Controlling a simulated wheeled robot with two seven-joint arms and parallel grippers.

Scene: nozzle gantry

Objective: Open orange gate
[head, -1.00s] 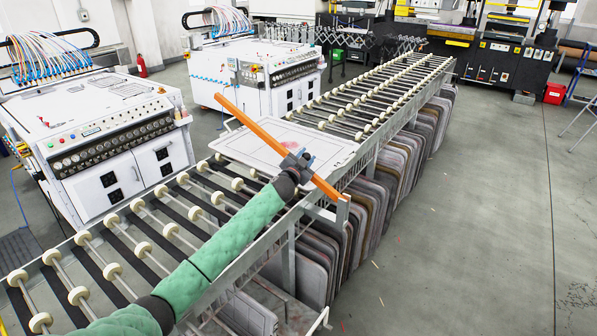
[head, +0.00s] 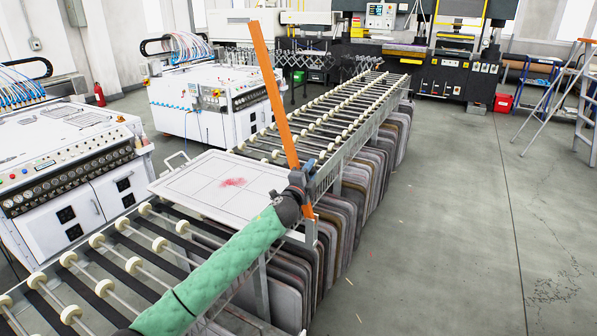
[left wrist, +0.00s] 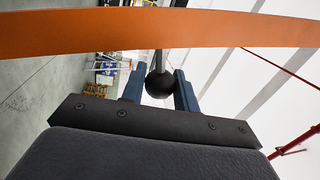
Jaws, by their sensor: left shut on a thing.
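The orange gate (head: 277,105) is a long flat bar that stands steeply raised, leaning a little left at its top, by the right edge of the roller conveyor. It crosses the top of the left wrist view (left wrist: 150,34). My left gripper (head: 302,174) is at the bar's lower part. In the left wrist view its blue fingers (left wrist: 159,74) are closed on the gate's round black knob (left wrist: 160,84). The gripper hides part of the bar's lower end in the head view. My right gripper is not in view.
The roller conveyor (head: 172,230) runs beneath my left arm to the back. A white panel with a red print (head: 205,193) lies on it left of the gate. Several dark panels (head: 345,225) hang below its right side.

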